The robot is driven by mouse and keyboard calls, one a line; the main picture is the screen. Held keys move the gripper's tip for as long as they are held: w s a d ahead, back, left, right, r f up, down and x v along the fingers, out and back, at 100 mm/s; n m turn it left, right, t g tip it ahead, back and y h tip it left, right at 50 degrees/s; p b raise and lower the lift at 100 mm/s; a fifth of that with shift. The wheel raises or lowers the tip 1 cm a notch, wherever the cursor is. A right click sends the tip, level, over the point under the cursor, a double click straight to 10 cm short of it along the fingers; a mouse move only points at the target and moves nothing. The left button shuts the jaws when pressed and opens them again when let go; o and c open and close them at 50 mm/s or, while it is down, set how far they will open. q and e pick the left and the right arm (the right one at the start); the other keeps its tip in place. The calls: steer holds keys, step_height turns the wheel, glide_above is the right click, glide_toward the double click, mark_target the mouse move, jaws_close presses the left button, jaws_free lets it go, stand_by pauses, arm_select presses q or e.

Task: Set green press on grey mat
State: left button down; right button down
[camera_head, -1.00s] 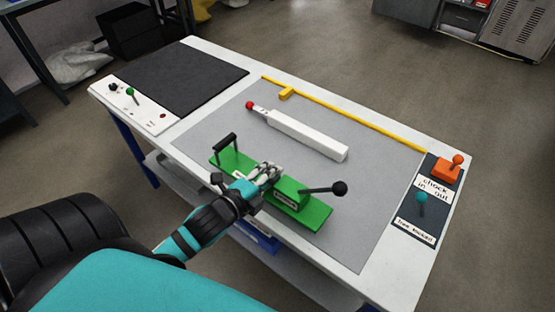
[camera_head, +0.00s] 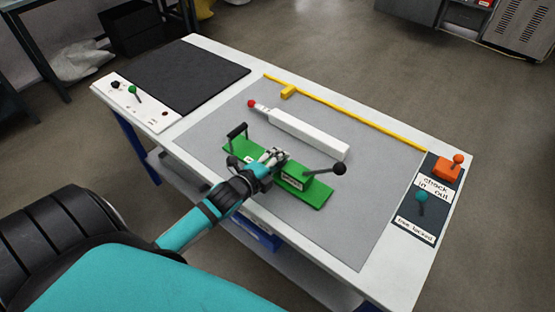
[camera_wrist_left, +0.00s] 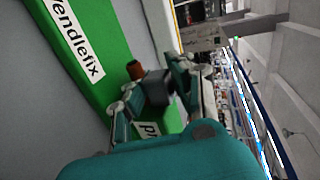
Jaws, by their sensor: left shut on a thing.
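The green press (camera_head: 316,191) is a long green base with a black handle at its left end and a black ball lever at its right. It is over the front part of the grey mat (camera_head: 335,238); I cannot tell whether it touches the mat or hangs just above it. My left gripper (camera_head: 272,158) is shut on the middle of the press. The left wrist view shows the green base with its white label (camera_wrist_left: 78,40) close by, and the gripper fingers (camera_wrist_left: 160,88) around a dark part. My right gripper is not in view.
A white bar with a red ball (camera_head: 300,131) lies on the mat behind the press. A yellow rail (camera_head: 345,109) runs along the back. A dark panel with orange and teal levers (camera_head: 415,215) is at the right, a black mat (camera_head: 190,75) at the left.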

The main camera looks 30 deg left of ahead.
arm_select(q)
steer(key=c, duration=1.6)
jaws_free()
steer(key=o, duration=0.5)
steer(key=shift+c, duration=0.2)
steer(key=v, duration=1.2)
